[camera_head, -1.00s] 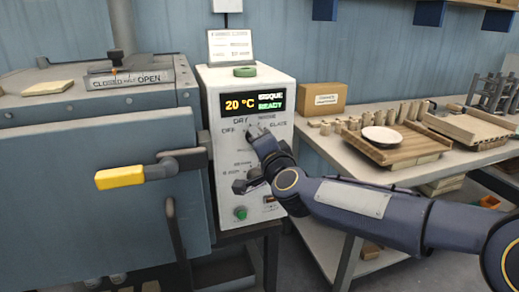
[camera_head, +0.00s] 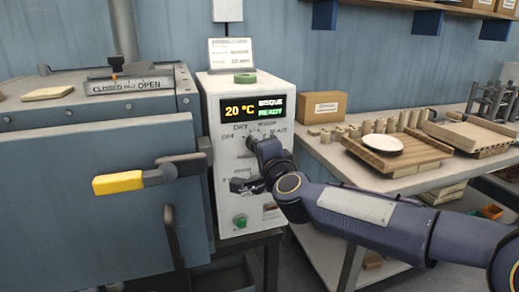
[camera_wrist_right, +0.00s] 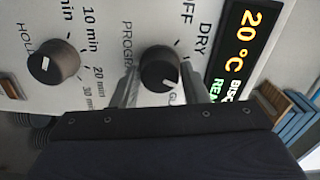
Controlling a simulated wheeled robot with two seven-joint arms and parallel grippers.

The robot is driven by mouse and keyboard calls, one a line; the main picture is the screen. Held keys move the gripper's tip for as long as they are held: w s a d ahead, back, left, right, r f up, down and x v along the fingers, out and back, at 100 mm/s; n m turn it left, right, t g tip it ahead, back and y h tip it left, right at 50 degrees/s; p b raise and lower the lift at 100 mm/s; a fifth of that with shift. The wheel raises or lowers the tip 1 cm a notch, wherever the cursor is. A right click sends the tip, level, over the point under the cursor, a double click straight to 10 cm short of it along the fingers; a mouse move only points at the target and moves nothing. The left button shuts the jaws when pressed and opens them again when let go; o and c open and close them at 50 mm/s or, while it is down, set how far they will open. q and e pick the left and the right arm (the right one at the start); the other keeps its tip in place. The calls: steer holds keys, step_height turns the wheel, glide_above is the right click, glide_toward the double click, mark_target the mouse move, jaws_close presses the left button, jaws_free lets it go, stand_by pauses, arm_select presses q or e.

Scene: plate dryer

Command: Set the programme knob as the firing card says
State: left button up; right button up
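The programme knob (camera_wrist_right: 160,70) is a round black knob on the white controller (camera_head: 226,170). In the right wrist view its white mark points down-right, towards a partly hidden label starting "GL". My right gripper (camera_wrist_right: 160,88) has one finger on each side of the knob; whether both touch it is unclear. In the head view the right gripper (camera_head: 251,142) is at the dial and covers much of the knob. The display (camera_head: 253,107) reads 20 °C, BISQUE, READY. The firing card (camera_head: 231,53) stands on the controller; its text is too small to read. My left gripper is out of view.
The hold knob (camera_wrist_right: 53,64), with minute marks, sits beside the programme knob. The kiln's yellow handle (camera_head: 118,182) sticks out left of the controller. A green button (camera_head: 240,221) is low on the panel. A table (camera_head: 339,156) with wooden ware stands right.

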steer(key=o, duration=0.5)
steer(key=shift+c, duration=0.2)
steer(key=v, duration=0.8)
